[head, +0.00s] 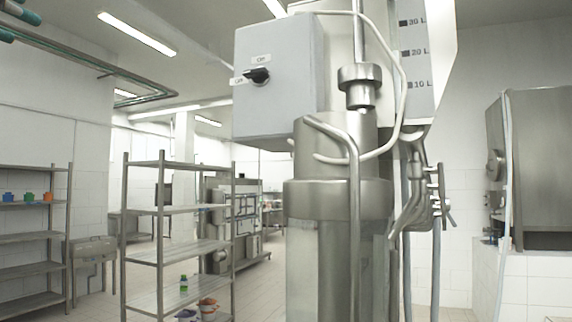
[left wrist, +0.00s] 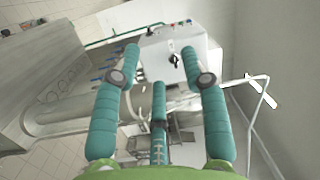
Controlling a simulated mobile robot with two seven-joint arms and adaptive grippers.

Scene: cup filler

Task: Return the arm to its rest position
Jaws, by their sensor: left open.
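My left gripper (left wrist: 161,62) shows in the left wrist view, with teal padded fingers spread apart and nothing between them. Beyond its fingertips in that view is a pale control box (left wrist: 196,48) with a dark knob and coloured buttons. The gap between the fingers and the box cannot be judged. In the head view, a grey control box (head: 290,100) with a black rotary knob (head: 258,75) is on the tall steel filling machine (head: 335,199). Neither arm is in the head view. My right gripper is in no view.
A steel shelf rack (head: 180,249) stands left of the machine, with a green bottle (head: 184,284) on a low shelf. Another rack (head: 32,238) holds small coloured items at far left. A steel cabinet (head: 540,165) is at right. Tiled floor shows between the racks.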

